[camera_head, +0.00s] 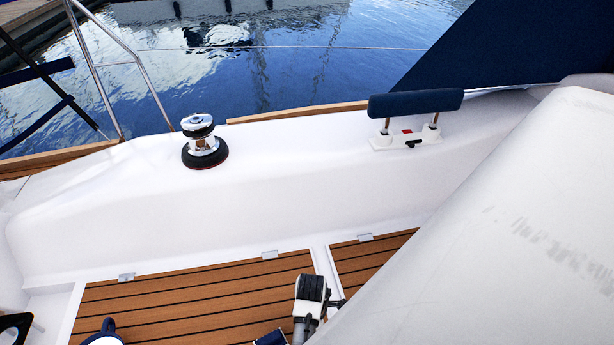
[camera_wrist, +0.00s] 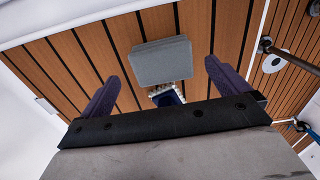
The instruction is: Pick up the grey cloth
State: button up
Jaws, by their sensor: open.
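The grey cloth (camera_wrist: 160,60) shows in the wrist view as a flat, folded-looking grey rectangle on brown wooden slats. My gripper (camera_wrist: 161,70) is open, with one purple finger on each side of the picture and the cloth seen between and beyond them. Nothing is held between the fingers. A gap seems to lie between fingers and cloth, but its depth is hard to judge. I cannot make out the cloth or my gripper in the head view.
A blue item with a pale edge (camera_wrist: 167,96) lies just below the cloth in the wrist view. In the head view, a winch (camera_head: 204,145) and a blue padded rest (camera_head: 415,103) stand on the white coaming (camera_head: 300,165). Slatted wooden floor (camera_head: 200,300) lies below.

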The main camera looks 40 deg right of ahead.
jog(key=shift+w+a+f+p, duration=0.1)
jog(key=shift+a+f+p, duration=0.1)
jog(key=shift+f, duration=1.35)
jog(key=shift+a+f+p, duration=0.15)
jog(key=shift+a+f, duration=0.05)
jog(key=shift+f, duration=1.35)
jog(key=shift+c, duration=0.4)
jog(key=c, duration=0.9)
jog(key=shift+r, duration=0.15)
jog(key=shift+r+p, duration=2.45)
jog(key=shift+r, duration=7.45)
